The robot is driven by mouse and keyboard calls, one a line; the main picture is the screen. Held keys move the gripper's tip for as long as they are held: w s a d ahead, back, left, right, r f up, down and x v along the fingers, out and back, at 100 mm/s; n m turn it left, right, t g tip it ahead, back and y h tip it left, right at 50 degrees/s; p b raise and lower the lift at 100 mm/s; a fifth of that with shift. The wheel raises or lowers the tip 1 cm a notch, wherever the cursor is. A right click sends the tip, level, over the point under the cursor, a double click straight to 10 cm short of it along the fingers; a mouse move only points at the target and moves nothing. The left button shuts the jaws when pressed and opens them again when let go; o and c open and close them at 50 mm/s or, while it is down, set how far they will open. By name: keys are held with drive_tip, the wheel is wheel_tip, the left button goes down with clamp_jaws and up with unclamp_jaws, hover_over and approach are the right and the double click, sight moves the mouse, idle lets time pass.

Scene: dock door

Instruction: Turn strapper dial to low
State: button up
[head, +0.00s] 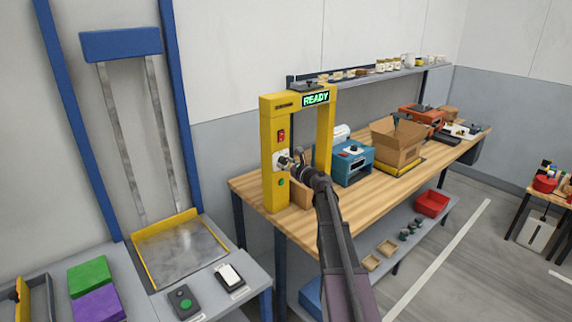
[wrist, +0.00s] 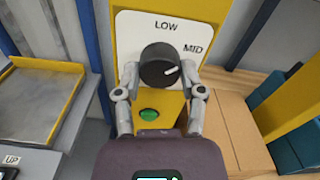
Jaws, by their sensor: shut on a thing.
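The yellow strapper (head: 270,105) stands as an arch at the left end of the workbench, its display reading READY. Its dial (wrist: 158,62) is a black round knob on a white plate (wrist: 135,22) labelled LOW at the top and MID at the upper right. The dial's white mark points right and slightly up, on the MID side and away from LOW. My gripper (wrist: 161,78) is shut on the dial, one finger on each side. In the head view my gripper (head: 291,163) reaches the strapper's left post; the dial is mostly hidden there. Any further label is hidden.
A green button (wrist: 149,114) sits below the dial, and a red switch (head: 281,135) above it. A blue machine (head: 353,165) and an open cardboard box (head: 396,138) stand right of the strapper. A metal-topped platform (head: 180,252) is at the left.

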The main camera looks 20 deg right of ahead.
drive_tip(key=n, duration=0.5)
drive_tip(key=shift+w, duration=0.1)
drive_tip(key=n, duration=0.4)
drive_tip(key=shift+d+r, duration=0.1)
drive_tip(key=shift+n, duration=0.3)
drive_tip(key=o, duration=1.1)
drive_tip(key=shift+o, duration=0.2)
drive_tip(key=v, duration=1.2)
